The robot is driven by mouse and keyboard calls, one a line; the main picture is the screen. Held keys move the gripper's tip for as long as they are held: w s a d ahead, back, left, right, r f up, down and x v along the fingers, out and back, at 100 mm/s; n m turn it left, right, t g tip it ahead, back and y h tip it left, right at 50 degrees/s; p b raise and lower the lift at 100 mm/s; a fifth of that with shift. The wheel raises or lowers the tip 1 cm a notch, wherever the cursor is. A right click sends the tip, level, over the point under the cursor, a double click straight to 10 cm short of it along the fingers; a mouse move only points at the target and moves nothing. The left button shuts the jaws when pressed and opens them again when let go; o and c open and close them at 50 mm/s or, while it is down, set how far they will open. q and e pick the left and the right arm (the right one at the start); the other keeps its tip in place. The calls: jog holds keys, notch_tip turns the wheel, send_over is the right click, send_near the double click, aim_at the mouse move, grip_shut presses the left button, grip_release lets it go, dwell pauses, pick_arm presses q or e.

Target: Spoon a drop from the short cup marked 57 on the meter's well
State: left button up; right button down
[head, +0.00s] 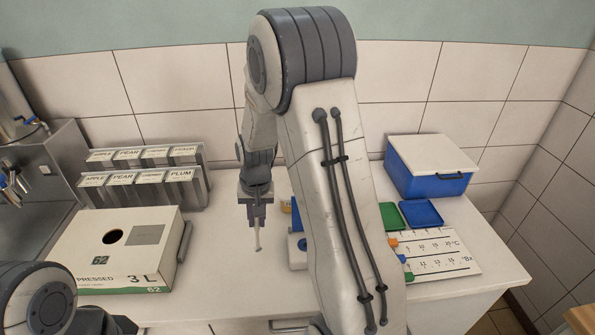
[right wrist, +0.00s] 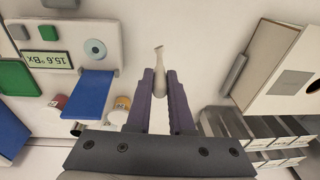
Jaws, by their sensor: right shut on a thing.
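My right gripper (head: 257,207) is shut on a pale spoon (head: 258,236), which hangs down above the counter left of the meter (head: 297,252). In the right wrist view the spoon (right wrist: 159,75) sits between the fingertips (right wrist: 160,84). The meter's round well (right wrist: 95,49) shows there beside an upside-down display (right wrist: 48,61) reading about 15.6 °Bx, with a blue flap (right wrist: 90,95). A red-banded cup (right wrist: 55,103) and an orange-banded cup (right wrist: 122,103) stand near the flap. No 57 is readable on either. My arm hides much of the meter in the head view.
A white carton (head: 118,255) with a round hole and a rack of fruit-labelled slots (head: 150,190) stand left. A blue box (head: 430,170), green tray (head: 391,217), blue tray (head: 420,213) and scale card (head: 440,252) lie right. The counter's front middle is clear.

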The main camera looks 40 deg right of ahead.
jog(key=s+d+r+m+g+p, duration=0.1)
jog(key=s+d+r+m+p, duration=0.1)
jog(key=d+r+m+p, duration=0.3)
jog(key=s+d+r+g+p, duration=0.1)
jog(key=s+d+p, duration=0.15)
jog(key=d, duration=0.45)
pick_arm(q)
notch_tip(320, 180, up, 10)
jog(key=shift+s+f+b, duration=0.1)
jog(key=shift+f+b, duration=2.6)
jog(key=shift+f, duration=0.05)
pick_arm(e)
notch_tip(320, 180, down, 7)
jog(key=d, duration=0.1)
jog(key=shift+w, duration=0.3)
pick_arm(q)
jog(key=shift+r, duration=0.1)
pick_arm(e)
jog(key=shift+r, duration=0.2)
pick_arm(q)
notch_tip(320, 180, up, 6)
jog(key=p, duration=0.6)
jog(key=shift+r, duration=0.15)
pick_arm(e)
notch_tip(320, 180, up, 8)
jog(key=shift+f, duration=0.1)
